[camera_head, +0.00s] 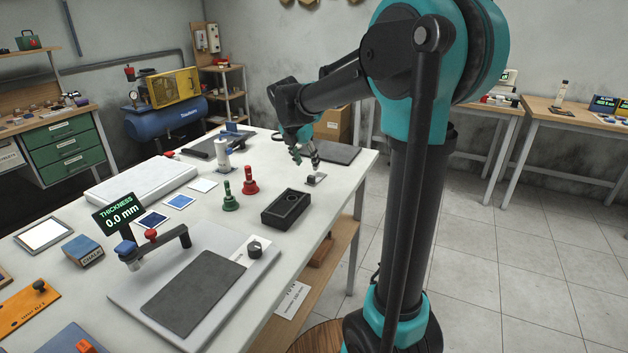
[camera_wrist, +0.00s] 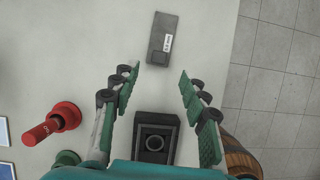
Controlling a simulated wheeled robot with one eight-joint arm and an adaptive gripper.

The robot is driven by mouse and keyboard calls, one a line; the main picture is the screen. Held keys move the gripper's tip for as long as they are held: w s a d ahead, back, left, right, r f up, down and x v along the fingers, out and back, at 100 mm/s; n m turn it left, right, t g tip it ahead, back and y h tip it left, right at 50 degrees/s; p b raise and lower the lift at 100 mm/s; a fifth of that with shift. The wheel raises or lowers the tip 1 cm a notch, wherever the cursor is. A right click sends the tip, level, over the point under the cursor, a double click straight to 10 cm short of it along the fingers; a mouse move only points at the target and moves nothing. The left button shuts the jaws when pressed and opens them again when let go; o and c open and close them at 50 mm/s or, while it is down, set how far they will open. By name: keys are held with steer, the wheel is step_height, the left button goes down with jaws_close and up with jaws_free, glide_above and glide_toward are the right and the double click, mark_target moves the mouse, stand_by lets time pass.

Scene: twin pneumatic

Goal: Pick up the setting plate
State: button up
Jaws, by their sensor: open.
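What looks like the setting plate (camera_wrist: 162,40) is a small grey plate with a darker raised block at its near end and a white label, whose text is too small to read. It lies flat on the light table ahead of my fingertips in the wrist view. In the head view the plate (camera_head: 316,181) lies near the table's right edge, below my gripper (camera_head: 305,157). In the wrist view my gripper (camera_wrist: 159,82) is open, its green-padded fingers spread and nothing between the tips. The fingers are apart from the plate.
A black block with a round recess (camera_head: 287,209) sits nearer on the table; it also shows between the finger bases in the wrist view (camera_wrist: 155,143). Red (camera_head: 249,182) and green (camera_head: 229,198) handled pieces stand left. A dark flat pad (camera_head: 335,151) lies behind. The table edge is close right.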

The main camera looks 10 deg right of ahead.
mark_target(311, 176)
steer(key=shift+x, duration=3.8)
steer(key=shift+w+d, duration=0.1)
steer(key=shift+c, duration=0.6)
jaws_close()
